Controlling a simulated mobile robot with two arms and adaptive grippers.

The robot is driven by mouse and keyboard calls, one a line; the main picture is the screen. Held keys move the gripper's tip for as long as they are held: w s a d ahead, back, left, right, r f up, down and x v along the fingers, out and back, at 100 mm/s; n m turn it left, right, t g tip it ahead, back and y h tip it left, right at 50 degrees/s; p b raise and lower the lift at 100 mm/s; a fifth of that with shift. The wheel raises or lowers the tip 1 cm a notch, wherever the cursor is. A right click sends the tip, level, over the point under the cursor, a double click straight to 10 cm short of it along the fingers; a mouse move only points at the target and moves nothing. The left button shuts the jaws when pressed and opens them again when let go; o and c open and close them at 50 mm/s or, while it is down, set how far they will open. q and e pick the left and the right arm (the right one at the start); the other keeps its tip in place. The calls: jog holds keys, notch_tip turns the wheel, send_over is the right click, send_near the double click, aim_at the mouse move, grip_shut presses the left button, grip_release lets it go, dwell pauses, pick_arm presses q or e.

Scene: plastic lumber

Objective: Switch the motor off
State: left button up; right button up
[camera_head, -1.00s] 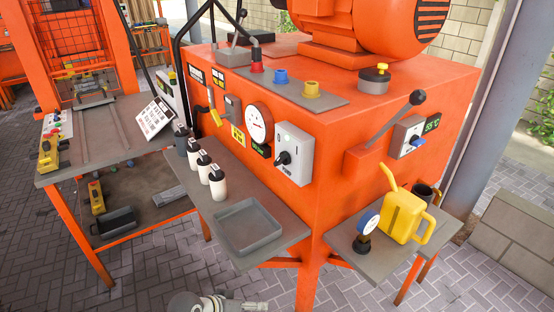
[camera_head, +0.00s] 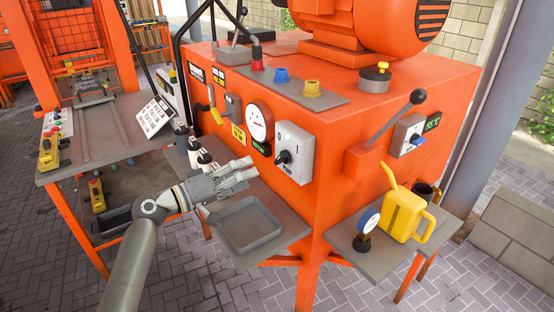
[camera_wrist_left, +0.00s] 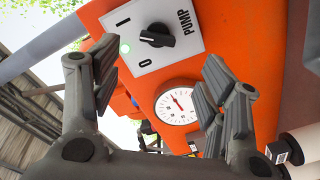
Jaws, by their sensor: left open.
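The large orange motor (camera_head: 375,25) sits on top of the orange machine. A light grey switch plate (camera_head: 292,142) with a black rotary knob (camera_head: 283,158) is on the machine's front. My left gripper (camera_head: 253,167) is open and empty, left of and apart from the PUMP plate. My right gripper is not in view.
A round gauge (camera_head: 258,122) is just left of the PUMP plate. White bottles and a grey tray (camera_head: 273,238) are on the shelf below my left gripper. A lever (camera_head: 405,112) sticks out at right. A yellow oil can (camera_head: 403,215) stands on the right shelf.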

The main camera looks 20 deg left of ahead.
aim_at(277, 159)
pick_arm(q)
jog(key=p+x, duration=0.1)
jog(key=x, duration=0.5)
jog(key=p+x, duration=0.1)
jog(key=x, duration=0.2)
jog(key=shift+w+r+p, duration=0.1)
jog(key=shift+r+p, duration=0.2)
jog(key=shift+r, duration=0.05)
jog(key=shift+x, duration=0.85)
jog(key=shift+f, duration=0.1)
jog(key=c, duration=1)
